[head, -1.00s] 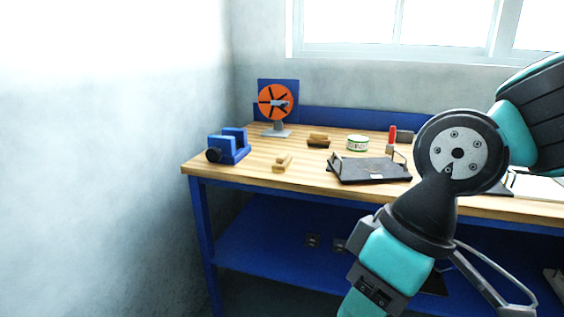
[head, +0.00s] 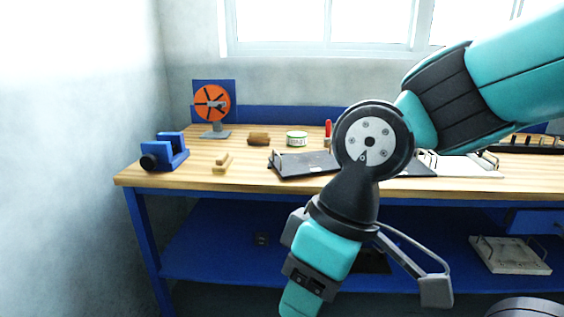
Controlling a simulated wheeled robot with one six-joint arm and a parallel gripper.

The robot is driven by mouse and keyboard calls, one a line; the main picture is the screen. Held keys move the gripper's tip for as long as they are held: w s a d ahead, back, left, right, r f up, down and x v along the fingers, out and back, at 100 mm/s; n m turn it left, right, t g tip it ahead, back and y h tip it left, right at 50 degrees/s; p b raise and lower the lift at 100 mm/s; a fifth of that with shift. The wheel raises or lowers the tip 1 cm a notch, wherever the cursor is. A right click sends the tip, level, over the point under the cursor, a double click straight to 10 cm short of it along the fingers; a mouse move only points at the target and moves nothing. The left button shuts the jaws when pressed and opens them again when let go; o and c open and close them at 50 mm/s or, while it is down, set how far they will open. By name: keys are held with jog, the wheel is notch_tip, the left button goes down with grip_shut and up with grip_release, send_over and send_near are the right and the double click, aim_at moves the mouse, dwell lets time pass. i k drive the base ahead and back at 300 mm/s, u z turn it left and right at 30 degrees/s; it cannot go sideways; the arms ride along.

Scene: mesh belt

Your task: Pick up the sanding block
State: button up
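Two small wooden blocks lie on the bench top at the left, and I cannot tell for sure which is the sanding block. One is a pale wooden block (head: 222,163) with a raised piece on top, near the front edge. The other is a darker brown block (head: 259,139) farther back, beside a green-and-white tin. Both stand clear of my arm, which crosses the right middle of the head view. My arm's lower end runs out of the bottom of the picture. I cannot see my gripper's fingertips.
A blue vise (head: 165,153), an orange disc on a stand (head: 212,104) and a tin (head: 297,139) stand around the blocks. A dark tray (head: 290,164) lies to their right, partly behind my arm. A blue lower shelf (head: 215,240) runs beneath the wooden bench top (head: 155,178).

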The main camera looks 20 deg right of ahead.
aim_at(223, 162)
jog(key=u, duration=0.05)
jog(key=k, duration=0.6)
jog(key=z, duration=0.35)
jog(key=i, duration=1.55)
jog(key=u, duration=0.55)
jog(key=i, duration=0.45)
jog(key=z, duration=0.05)
